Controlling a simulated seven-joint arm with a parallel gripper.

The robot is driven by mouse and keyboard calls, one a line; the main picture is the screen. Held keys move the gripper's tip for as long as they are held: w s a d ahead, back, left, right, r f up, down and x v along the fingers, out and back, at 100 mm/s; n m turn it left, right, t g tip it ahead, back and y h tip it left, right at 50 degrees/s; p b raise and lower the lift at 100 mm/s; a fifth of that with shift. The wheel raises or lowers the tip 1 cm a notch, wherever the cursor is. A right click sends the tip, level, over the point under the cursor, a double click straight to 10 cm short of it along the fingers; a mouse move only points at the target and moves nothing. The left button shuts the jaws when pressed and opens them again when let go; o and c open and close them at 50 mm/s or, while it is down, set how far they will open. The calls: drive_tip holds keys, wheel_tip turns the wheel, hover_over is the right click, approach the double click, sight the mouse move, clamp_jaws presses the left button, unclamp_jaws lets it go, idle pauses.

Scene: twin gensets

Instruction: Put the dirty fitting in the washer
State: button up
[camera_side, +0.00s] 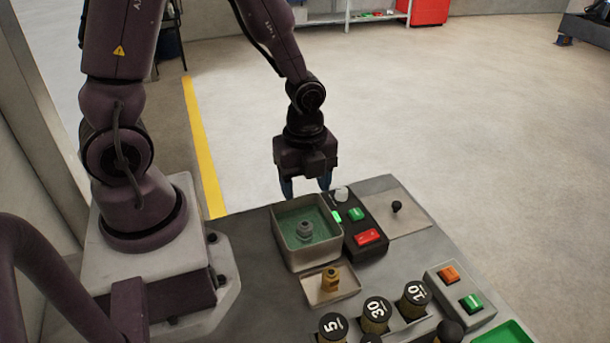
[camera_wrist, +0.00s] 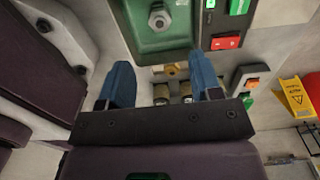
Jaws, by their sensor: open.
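A grey fitting (camera_side: 304,230) stands in the green-bottomed square basin (camera_side: 283,247); it also shows in the wrist view (camera_wrist: 158,18). A brass-brown fitting (camera_side: 330,281) stands on a small shallow tray (camera_side: 313,294) in front of the basin; it shows partly between my fingers in the wrist view (camera_wrist: 172,71). I cannot tell by looks which fitting is dirty. My gripper (camera_side: 306,191) points down with its blue fingers apart, empty, above and behind the basin. Its fingers frame the lower part of the wrist view (camera_wrist: 161,62).
A black panel (camera_side: 350,223) with a white knob, green button (camera_side: 355,214) and red button (camera_side: 367,237) adjoins the basin's right side. Black-capped cylinders marked 5, 30 and 10 (camera_side: 413,292) stand at front. Orange and green buttons (camera_side: 449,274) and a black-knobbed lever (camera_side: 396,206) are right.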

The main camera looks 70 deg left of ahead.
drive_tip(key=s+r+n+t, duration=0.2)
drive_tip(key=s+r+n, duration=0.1)
drive_tip(key=r+n, duration=0.6)
drive_tip(key=s+d+r+n+t, duration=0.1)
drive_tip(key=s+r+n+t, duration=0.2)
drive_tip(key=r+n, duration=0.6)
wheel_tip(320, 180, up, 4)
drive_tip(key=shift+s+d+f+t, duration=0.2)
drive_tip(key=shift+d+t, duration=0.05)
drive_tip(key=shift+t, duration=0.05)
